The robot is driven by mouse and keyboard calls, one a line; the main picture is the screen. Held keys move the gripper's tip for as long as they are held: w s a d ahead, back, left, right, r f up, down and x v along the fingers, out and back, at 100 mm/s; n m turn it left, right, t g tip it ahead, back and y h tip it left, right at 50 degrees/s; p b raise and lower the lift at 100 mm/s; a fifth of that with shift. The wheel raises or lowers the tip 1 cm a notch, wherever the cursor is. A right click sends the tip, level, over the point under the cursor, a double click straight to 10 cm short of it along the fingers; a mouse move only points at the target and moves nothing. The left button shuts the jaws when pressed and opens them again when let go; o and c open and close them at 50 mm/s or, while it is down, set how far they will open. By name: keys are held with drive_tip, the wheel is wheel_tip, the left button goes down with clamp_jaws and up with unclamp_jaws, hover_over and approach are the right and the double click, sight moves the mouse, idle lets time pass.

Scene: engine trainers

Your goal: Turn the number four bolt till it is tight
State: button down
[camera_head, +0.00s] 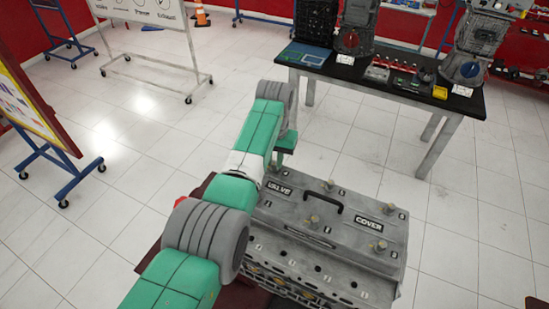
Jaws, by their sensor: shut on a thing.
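The grey valve cover (300,207) sits on the engine block (320,284) at the lower middle, with "VALVE" and "COVER" labels and a black handle. Several bolts stand upright on it: one at the front middle (312,221), one behind the handle (328,185), one at the right front (381,245) and one at the right back (389,209). Small number tags lie near them, too small to read, so I cannot tell which bolt is number four. My green and grey arm reaches over the cover's left end and hides part of it.
A black-topped table (400,84) with engine trainers and small parts stands at the back right. A whiteboard on wheels (150,42) and a yellow-framed board (30,105) stand at the left. An orange cone (201,16) is far back. The tiled floor between is clear.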

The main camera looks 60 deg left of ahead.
sight(275, 163)
drive_tip(key=m, duration=0.5)
drive_tip(key=shift+m, duration=0.3)
drive_tip(key=m, duration=1.3)
drive_tip(key=shift+m, duration=0.4)
drive_tip(key=shift+r, duration=0.1)
drive_tip(key=c, duration=1.3)
unclamp_jaws()
drive_tip(key=shift+c, duration=0.2)
wheel_tip(275, 163, up, 8)
drive_tip(key=shift+f+b, duration=0.15)
drive_tip(key=shift+b, duration=0.3)
